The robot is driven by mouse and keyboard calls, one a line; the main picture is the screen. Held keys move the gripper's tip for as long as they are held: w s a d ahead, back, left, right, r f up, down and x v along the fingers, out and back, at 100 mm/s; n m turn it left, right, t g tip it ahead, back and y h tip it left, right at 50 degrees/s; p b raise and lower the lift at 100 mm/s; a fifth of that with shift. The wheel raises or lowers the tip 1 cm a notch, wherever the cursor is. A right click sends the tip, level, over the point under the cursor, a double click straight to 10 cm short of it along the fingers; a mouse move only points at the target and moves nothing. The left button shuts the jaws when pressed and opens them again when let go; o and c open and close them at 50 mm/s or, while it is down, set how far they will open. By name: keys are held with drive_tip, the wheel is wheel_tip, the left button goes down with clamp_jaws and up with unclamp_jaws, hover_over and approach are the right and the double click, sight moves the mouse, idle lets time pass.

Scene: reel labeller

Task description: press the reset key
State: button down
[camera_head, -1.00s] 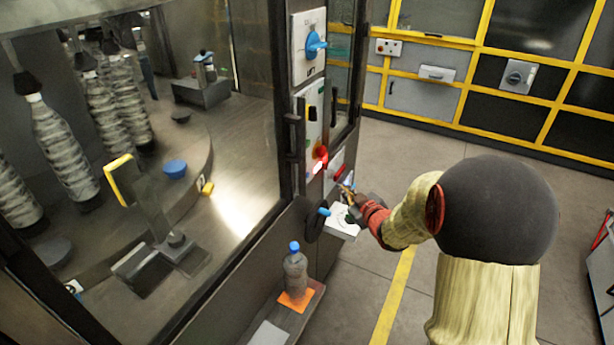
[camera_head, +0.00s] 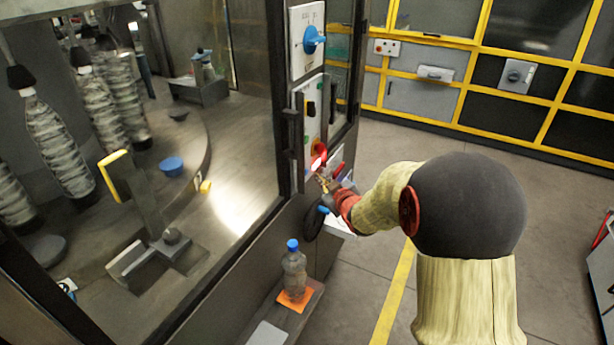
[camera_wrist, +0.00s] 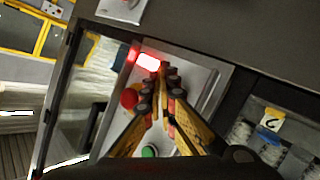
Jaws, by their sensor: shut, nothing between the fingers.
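The control panel (camera_head: 312,110) is on the dark post of the machine. A bright red lit lamp (camera_head: 319,158) is low on it. The lamp also shows in the wrist view (camera_wrist: 148,62), with a red button (camera_wrist: 129,97) and a green button (camera_wrist: 149,152). I cannot make out a reset key label; the fingers hide part of the panel. My gripper (camera_head: 324,182) is shut and empty, with its fingertips close to the panel just below the lamp. In the wrist view my gripper (camera_wrist: 164,85) points at the panel; I cannot tell whether it touches.
A blue rotary switch (camera_head: 313,40) is above the panel. A bottle with a blue cap (camera_head: 294,268) stands on a low shelf beneath. The floor at right is open before yellow-framed cabinets (camera_head: 455,85).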

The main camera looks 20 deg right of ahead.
drive_tip(key=shift+w+a, duration=0.45)
drive_tip(key=shift+w, duration=0.1)
drive_tip(key=shift+w+a+b, duration=0.1)
drive_tip(key=shift+b, duration=0.2)
idle(0.9)
drive_tip(key=shift+w+a, duration=0.15)
drive_tip(key=shift+w, duration=0.05)
drive_tip(key=shift+w+a+b, duration=0.25)
drive_tip(key=shift+w+b, duration=0.1)
drive_tip(key=shift+b, duration=0.1)
idle(0.9)
drive_tip(key=shift+s+d, duration=0.5)
drive_tip(key=shift+s, duration=0.2)
drive_tip(key=s+d+p, duration=0.1)
drive_tip(key=s, duration=0.1)
drive_tip(key=s+d, duration=0.2)
drive_tip(key=shift+p, duration=0.35)
